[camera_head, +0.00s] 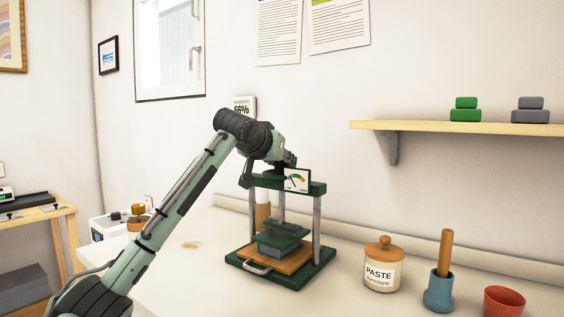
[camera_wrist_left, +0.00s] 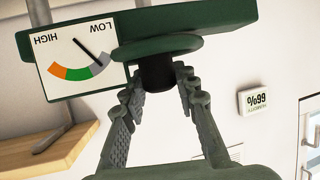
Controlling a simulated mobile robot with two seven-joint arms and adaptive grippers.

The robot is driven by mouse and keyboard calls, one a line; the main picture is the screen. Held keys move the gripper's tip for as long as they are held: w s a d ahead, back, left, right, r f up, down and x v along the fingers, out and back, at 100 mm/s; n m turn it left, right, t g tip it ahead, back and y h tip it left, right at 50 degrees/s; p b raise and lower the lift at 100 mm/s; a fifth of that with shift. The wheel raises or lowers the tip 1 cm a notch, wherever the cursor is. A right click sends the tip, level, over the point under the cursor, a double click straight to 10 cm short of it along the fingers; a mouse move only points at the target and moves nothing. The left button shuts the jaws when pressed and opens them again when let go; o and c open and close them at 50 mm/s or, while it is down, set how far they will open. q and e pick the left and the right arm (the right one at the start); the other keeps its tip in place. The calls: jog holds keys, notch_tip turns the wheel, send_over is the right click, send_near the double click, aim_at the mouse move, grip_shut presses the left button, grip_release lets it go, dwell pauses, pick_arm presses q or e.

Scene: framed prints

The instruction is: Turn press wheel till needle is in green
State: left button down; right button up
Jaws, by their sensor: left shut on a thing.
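The green press (camera_head: 316,255) stands on the white counter, with a plate lowered onto a block on its base. My left gripper (camera_head: 287,162) is at the top of the press. In the left wrist view, which is upside down, its fingers close around the black hub (camera_wrist_left: 157,75) on the dark green press wheel (camera_wrist_left: 160,47). The gauge (camera_head: 297,180) is on the press's top beam. In the left wrist view, the gauge needle (camera_wrist_left: 87,52) points into the grey band on the LOW side, beside the green band. My right gripper is not in view.
A paste jar (camera_head: 382,268), a blue mortar with a wooden pestle (camera_head: 439,288) and a red bowl (camera_head: 504,301) stand right of the press. A wall shelf (camera_head: 460,128) holds green and grey weights. The counter left of the press is mostly free.

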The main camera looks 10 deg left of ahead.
pick_arm(q)
jog(key=m+g+h, duration=0.1)
jog(key=m+h, duration=0.3)
jog(key=h, duration=0.1)
jog(key=shift+a+m+g, duration=0.1)
jog(key=shift+m+g, duration=0.2)
jog(key=shift+g, duration=0.1)
jog(key=shift+m+g+h, duration=1.4)
jog(key=shift+m+h, duration=0.4)
jog(key=shift+m, duration=0.1)
jog(key=c, duration=1.1)
grip_release()
jog(key=shift+f, duration=0.1)
jog(key=shift+c, duration=0.2)
